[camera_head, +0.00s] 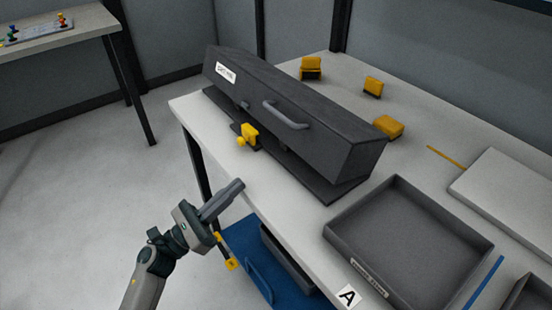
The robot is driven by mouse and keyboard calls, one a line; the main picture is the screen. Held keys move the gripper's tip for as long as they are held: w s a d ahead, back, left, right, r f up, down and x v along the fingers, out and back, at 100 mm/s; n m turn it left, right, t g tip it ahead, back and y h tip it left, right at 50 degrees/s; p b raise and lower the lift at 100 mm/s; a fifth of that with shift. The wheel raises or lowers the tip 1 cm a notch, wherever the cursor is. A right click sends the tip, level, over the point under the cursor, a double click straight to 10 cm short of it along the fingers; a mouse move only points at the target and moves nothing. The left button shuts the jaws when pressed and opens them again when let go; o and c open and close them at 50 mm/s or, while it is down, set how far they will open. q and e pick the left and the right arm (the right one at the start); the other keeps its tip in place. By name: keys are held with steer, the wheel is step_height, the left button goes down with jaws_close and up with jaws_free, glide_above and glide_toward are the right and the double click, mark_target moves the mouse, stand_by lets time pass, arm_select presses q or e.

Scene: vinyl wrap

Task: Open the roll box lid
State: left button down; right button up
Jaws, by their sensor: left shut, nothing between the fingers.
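The roll box (320,150) is a long dark grey case on the white table, running from the back left toward the front right. Its lid (285,92) looks shut. A grey bar handle (285,117) is on its front face, and a white label (225,72) is near its left end. A yellow latch-like part (248,133) sits at the front, below the handle's left. My left gripper (238,185) is shut and empty, in front of the table's edge and apart from the box. My right gripper is out of view.
An empty dark tray (378,192) stands right of the box, with a pale slab (510,196) beyond it. Yellow blocks (388,127) lie behind the box. A blue shelf (235,240) with a dark bin is under the table (188,108). Floor at left is clear.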

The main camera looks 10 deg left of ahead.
arm_select(q)
steer(key=shift+s+r+m, duration=0.15)
steer(key=shift+r+m, duration=0.1)
steer(key=shift+m, duration=0.05)
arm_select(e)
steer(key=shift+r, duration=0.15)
arm_select(q)
steer(key=shift+d, duration=0.15)
